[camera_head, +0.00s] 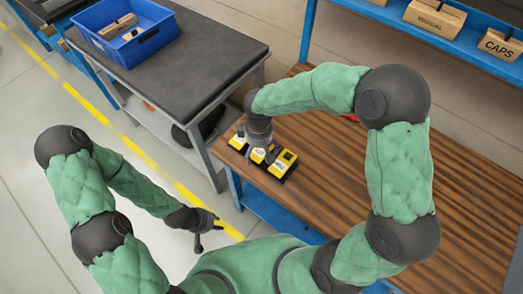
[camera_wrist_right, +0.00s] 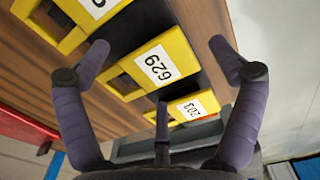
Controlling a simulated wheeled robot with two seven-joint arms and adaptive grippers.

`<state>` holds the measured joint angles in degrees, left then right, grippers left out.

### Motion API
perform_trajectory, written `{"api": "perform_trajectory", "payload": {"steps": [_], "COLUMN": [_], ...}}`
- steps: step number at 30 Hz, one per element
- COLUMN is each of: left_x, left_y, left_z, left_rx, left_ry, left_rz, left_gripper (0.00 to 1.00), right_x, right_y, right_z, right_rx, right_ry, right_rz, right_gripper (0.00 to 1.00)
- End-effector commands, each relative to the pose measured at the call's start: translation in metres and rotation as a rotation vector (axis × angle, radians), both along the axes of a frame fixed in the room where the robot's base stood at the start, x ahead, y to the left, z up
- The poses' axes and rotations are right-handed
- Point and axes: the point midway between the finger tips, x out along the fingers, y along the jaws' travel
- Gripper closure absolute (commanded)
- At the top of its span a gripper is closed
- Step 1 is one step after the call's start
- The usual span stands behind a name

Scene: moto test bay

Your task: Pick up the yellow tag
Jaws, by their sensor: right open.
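Several yellow tags with white number labels stand in a black holder (camera_head: 271,173) at the near left of the wooden bench. In the right wrist view, a yellow tag reading 629 (camera_wrist_right: 158,65) is between my open fingers. A tag reading 203 (camera_wrist_right: 193,107) is beyond it, and another yellow tag (camera_wrist_right: 72,35) is cut off at the top left. My right gripper (camera_head: 259,149) is over the holder and hides part of the tags. It is open and holds nothing. My left gripper (camera_head: 207,235) hangs over the floor, away from the bench, its fingers apart and empty.
The wooden bench top (camera_head: 350,170) is mostly clear to the right of the holder. A dark table (camera_head: 190,60) with a blue bin (camera_head: 125,30) stands at the back left. A blue shelf (camera_head: 395,18) with labelled boxes is at the back right.

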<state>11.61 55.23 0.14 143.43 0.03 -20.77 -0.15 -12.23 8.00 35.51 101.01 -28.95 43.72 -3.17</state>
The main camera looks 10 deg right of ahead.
Motion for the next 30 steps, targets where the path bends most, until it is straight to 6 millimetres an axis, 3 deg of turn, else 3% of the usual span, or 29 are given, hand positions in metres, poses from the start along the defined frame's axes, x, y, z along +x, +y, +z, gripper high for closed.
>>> {"api": "perform_trajectory", "payload": {"steps": [26,30], "left_x": [0.0,0.0001], "left_y": [0.0,0.0], "left_z": [-0.0016,-0.0016], "left_rx": [0.0,0.0], "left_ry": [0.0,0.0], "left_rz": [0.0,0.0], "left_gripper": [0.68,0.68], "right_x": [0.0001,0.0001], "right_y": [0.0002,0.0002], "right_z": [-0.0043,-0.0043], "right_rx": [0.0,0.0], "right_ry": [0.0,0.0], "right_rz": [0.0,0.0], "right_gripper": [0.07,0.41]}}
